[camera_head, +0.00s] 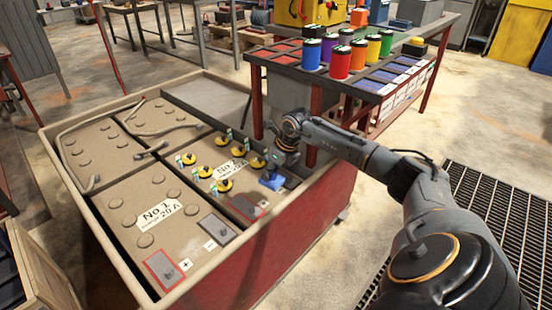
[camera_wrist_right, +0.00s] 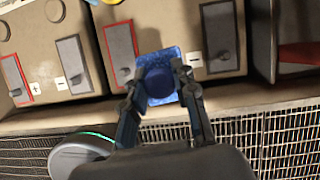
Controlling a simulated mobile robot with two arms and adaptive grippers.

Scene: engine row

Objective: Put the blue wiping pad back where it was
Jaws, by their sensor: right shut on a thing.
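The blue wiping pad (camera_head: 270,181) is at the front right edge of the battery crate, by the battery top. In the wrist view the pad (camera_wrist_right: 170,56) is a blue square with a round blue knob. My right gripper (camera_head: 282,160) is above it, reaching in from the right. In the wrist view its two fingers (camera_wrist_right: 158,82) are shut on the knob. The pad overlaps the battery edge between two grey terminal plates; I cannot tell whether it touches the surface below. My left gripper is not in view.
The open crate (camera_head: 265,240) holds large tan batteries (camera_head: 155,210) with yellow caps (camera_head: 222,185) close to the pad. Behind stands a red-framed table (camera_head: 290,58) with several coloured cans (camera_head: 340,62). A floor grating (camera_head: 490,210) lies at the right.

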